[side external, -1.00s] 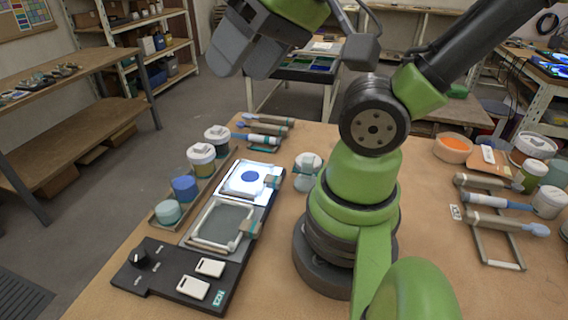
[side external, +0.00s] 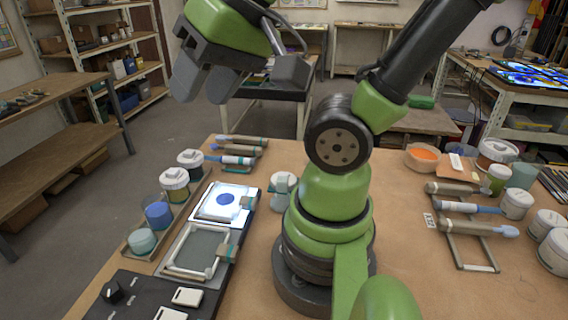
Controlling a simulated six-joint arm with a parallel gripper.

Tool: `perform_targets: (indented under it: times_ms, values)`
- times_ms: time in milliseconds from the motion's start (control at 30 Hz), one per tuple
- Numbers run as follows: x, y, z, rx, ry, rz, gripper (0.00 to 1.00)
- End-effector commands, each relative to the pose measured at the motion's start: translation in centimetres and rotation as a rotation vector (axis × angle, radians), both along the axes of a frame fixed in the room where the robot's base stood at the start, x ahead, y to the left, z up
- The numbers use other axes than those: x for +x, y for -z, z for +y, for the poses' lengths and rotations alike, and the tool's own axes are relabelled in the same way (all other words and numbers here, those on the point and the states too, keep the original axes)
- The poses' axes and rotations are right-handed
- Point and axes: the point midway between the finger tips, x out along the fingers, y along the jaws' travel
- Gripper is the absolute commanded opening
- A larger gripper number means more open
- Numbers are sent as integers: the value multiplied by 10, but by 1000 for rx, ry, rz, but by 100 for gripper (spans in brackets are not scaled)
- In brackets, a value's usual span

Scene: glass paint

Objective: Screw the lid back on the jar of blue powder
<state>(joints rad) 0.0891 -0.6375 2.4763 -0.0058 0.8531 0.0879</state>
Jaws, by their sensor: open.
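The jar of blue powder (side external: 158,215) stands upright in the wooden tray on the left, second from the front. Its top shows blue with no white lid on it. I cannot tell where its own lid lies. My gripper (side external: 204,86) is open and empty at the upper left, high above the table and beyond the jars in the picture. Its two grey fingers point down, apart from every jar.
Beside the blue jar stand a teal jar (side external: 141,241) and two white-lidded jars (side external: 174,184) (side external: 190,161). A lit panel (side external: 225,202), a framed screen (side external: 196,249) and a white-topped container (side external: 283,186) are to the right. Brushes (side external: 243,140) lie behind.

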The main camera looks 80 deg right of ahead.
Motion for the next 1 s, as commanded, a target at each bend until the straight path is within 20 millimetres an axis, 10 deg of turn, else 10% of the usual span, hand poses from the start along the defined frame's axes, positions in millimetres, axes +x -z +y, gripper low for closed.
perform_targets:
  times_ms: [300,600,1000]
  values:
    - [40,67,-115,147,745,264,43]
    - [-6,167,-216,338,1416,444,43]
    - [-50,223,-241,438,1688,518,43]
